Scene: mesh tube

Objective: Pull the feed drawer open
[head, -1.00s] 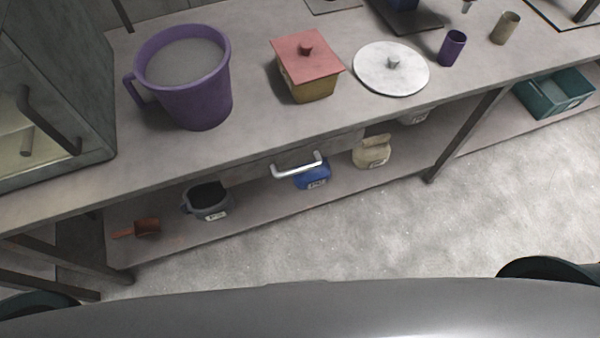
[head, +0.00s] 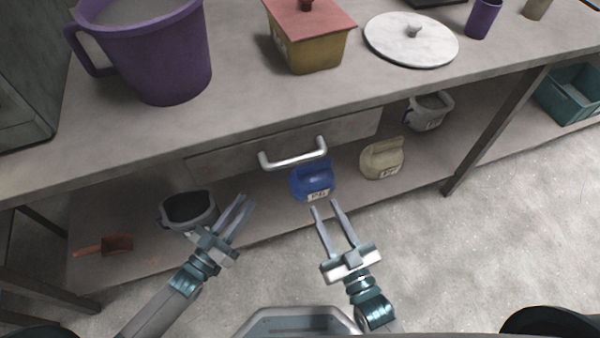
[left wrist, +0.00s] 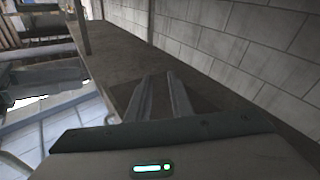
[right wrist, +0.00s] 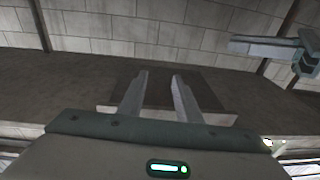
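The feed drawer (head: 225,160) sits under the front edge of the bench, and its wide grey front looks closed. Its silver bar handle (head: 293,160) stands out from the middle of the front. My left gripper (head: 243,205) is open and empty, in front of the drawer and below and left of the handle. My right gripper (head: 325,206) is open and empty, below and slightly right of the handle. Neither gripper touches the handle. Parted fingers also show in the left wrist view (left wrist: 159,76) and the right wrist view (right wrist: 160,78).
The lower shelf holds a dark pot (head: 188,208), a blue jug (head: 312,180), a beige jug (head: 382,160) and an orange scoop (head: 117,243). A bench leg (head: 490,135) stands right.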

